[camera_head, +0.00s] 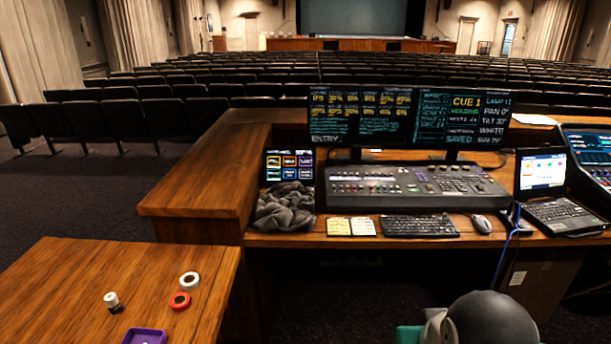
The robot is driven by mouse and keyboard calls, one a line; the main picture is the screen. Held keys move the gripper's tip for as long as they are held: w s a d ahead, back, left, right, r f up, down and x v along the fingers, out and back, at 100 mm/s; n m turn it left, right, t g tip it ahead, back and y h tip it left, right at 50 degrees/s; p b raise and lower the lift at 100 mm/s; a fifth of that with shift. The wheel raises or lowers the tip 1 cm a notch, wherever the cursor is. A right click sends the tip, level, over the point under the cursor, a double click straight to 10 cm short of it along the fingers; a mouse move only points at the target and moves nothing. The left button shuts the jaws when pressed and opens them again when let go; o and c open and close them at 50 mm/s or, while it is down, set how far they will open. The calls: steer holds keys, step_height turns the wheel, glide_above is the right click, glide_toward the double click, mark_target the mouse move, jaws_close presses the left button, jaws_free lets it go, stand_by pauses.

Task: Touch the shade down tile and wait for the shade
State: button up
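A small upright touch panel (289,165) stands at the left end of the mixing desk (275,240), left of the lighting console. Its dark screen shows two rows of coloured tiles. The tile labels are too small to read, so I cannot tell which one is shade down. A crumpled grey cloth (286,208) lies right in front of the panel, close to its lower edge. A rounded dark part of my own arm shows at the bottom right, well away from the panel. My gripper's fingers are not in view.
A lighting console (415,188) and wide monitors (408,118) fill the desk's middle. A keyboard (418,226), mouse (481,224) and laptop (541,175) stand right. A wooden side table (60,290) at lower left holds tape rolls (180,300) and a purple tray (143,336).

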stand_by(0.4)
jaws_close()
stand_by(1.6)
